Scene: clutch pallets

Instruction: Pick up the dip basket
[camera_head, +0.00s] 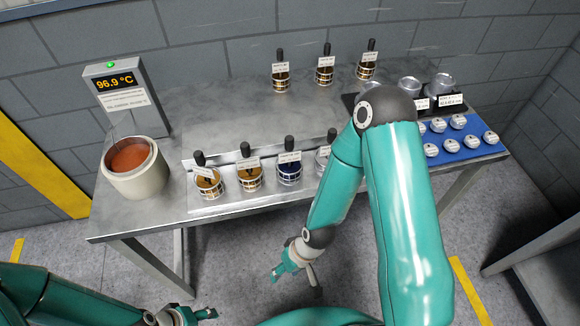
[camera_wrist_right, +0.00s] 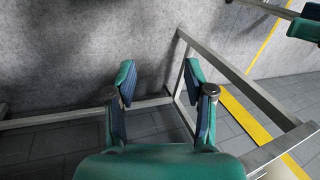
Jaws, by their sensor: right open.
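Several small wire-caged baskets with upright black handles and white tags stand on the steel table. A row sits in the front metal rack (camera_head: 232,204): an amber one (camera_head: 209,184), another amber one (camera_head: 250,176), a dark blue one (camera_head: 289,171) and a paler one (camera_head: 323,158) partly hidden by my right arm. Three more stand at the back, one of them (camera_head: 281,78) leftmost. I cannot tell which is the dip basket. My right gripper (camera_head: 284,270) hangs below the table's front edge, open and empty in the wrist view (camera_wrist_right: 160,78).
A pale pot (camera_head: 137,181) of reddish-brown contents stands at the table's left by a display (camera_head: 115,82) reading 96.9 °C. A blue mat (camera_head: 460,152) with several silver-white round pieces and a dark tray (camera_head: 350,101) lie right. The table's middle (camera_head: 225,115) is clear.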

